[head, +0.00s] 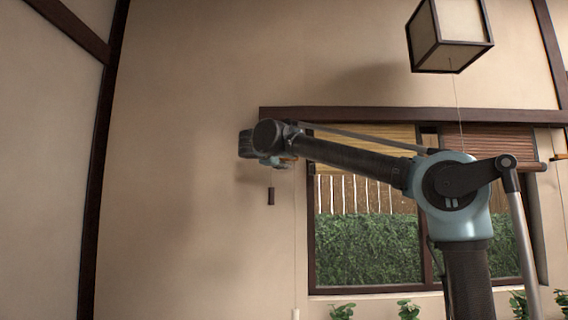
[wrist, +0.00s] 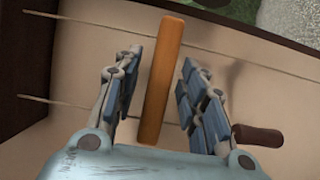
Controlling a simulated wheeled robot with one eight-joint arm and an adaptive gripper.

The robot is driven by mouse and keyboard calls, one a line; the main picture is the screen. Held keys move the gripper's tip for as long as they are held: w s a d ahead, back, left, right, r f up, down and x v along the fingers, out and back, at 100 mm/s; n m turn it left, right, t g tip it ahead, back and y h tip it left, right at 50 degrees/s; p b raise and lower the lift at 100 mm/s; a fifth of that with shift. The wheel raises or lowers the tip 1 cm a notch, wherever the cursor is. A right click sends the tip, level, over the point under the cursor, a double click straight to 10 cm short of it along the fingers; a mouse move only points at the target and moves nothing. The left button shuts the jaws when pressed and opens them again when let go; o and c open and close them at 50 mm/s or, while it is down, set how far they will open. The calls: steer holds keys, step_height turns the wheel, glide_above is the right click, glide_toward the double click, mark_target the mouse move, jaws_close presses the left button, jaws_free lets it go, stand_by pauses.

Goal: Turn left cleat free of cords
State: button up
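The left cleat, a plain orange-brown wooden bar (wrist: 165,75), stands lengthwise between the fingers of my gripper (wrist: 160,65) in the wrist view. The fingers are apart, with a gap on each side of the bar. Two thin pale cords run across the wall, an upper one (wrist: 80,20) and a lower one (wrist: 65,104). Both cross the line of the bar; no turns show over its visible face. A dark brown cord pull (wrist: 258,135) lies right of the fingers; it hangs below my gripper in the head view (head: 271,196). My wrist mostly hides the cleat there.
The window (head: 370,235) with a partly lowered blind (head: 375,134) is right of my gripper. A long cord (head: 295,240) hangs down the wall to a pale end (head: 295,314). A paper lantern (head: 450,40) hangs at upper right. The wall to the left is clear.

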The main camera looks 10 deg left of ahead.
jaws_close()
steer(key=shift+n, duration=0.3)
steer(key=n+t, duration=0.1)
steer(key=n, duration=0.3)
steer(key=shift+f+n+t, duration=0.1)
steer(key=shift+n+t, duration=0.2)
steer(key=shift+t, duration=0.1)
steer(key=n+y, duration=0.1)
steer(key=n, duration=0.1)
steer(key=n+t+y, duration=0.1)
steer(key=n, duration=0.2)
steer(key=shift+t, duration=0.3)
steer(key=n+y, duration=0.1)
steer(key=n, duration=0.2)
steer(key=n+y, duration=0.2)
steer(key=n, duration=0.1)
steer(key=shift+n+t, duration=0.3)
steer(key=shift+t, duration=0.1)
steer(key=shift+n+y, duration=1.4)
steer(key=shift+n, duration=1.6)
